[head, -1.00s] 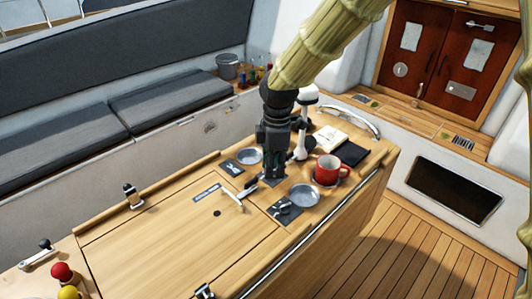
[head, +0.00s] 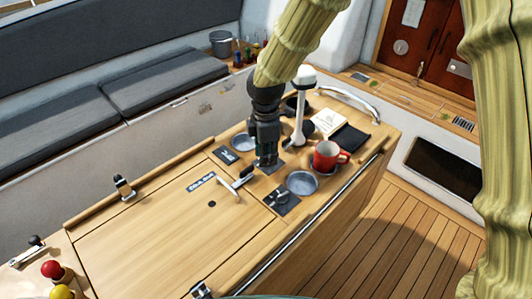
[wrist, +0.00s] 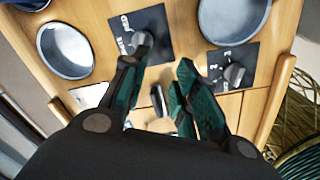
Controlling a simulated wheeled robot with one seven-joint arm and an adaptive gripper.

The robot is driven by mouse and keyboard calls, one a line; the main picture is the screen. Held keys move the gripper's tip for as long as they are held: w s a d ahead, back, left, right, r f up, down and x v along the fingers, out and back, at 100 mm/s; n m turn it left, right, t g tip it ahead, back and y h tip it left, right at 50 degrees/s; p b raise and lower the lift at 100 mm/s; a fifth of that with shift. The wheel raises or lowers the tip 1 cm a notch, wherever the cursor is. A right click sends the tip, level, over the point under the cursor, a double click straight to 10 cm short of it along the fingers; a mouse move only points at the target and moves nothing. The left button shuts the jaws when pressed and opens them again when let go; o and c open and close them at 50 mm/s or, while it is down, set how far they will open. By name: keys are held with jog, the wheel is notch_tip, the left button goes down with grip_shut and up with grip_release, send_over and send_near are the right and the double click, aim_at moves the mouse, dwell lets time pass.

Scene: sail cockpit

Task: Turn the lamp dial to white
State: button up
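A dark dial plate with a grey knob and lettering (wrist: 142,40) lies at the top centre of the wrist view; its words are too small to read surely, and I take it for the lamp dial. In the head view my gripper mostly hides this plate (head: 272,169). My gripper (head: 266,164) points down low over the tabletop. In the wrist view my gripper (wrist: 158,70) is open with nothing between its fingers. The left fingertip is close to the knob's lower edge; contact cannot be told. A white-topped lamp-like post (head: 300,120) stands behind the gripper.
A red mug (head: 326,156), a black book (head: 350,136) and a folding handle (head: 230,187) are nearby. The left tabletop is mostly clear.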

jog(key=shift+g, duration=0.3)
jog(key=w+f, duration=0.4)
jog(key=shift+w+f, duration=0.3)
jog(key=shift+w, duration=0.05)
jog(key=shift+s+r, duration=0.3)
jog(key=shift+s, duration=0.25)
jog(key=shift+s+r, duration=0.3)
jog(key=shift+s, duration=0.25)
jog(key=shift+c, duration=1)
jog(key=shift+d, duration=0.1)
jog(key=c, duration=0.3)
jog(key=shift+w+f, duration=0.45)
jog(key=shift+w, duration=0.1)
grip_shut()
jog(key=shift+r, duration=0.15)
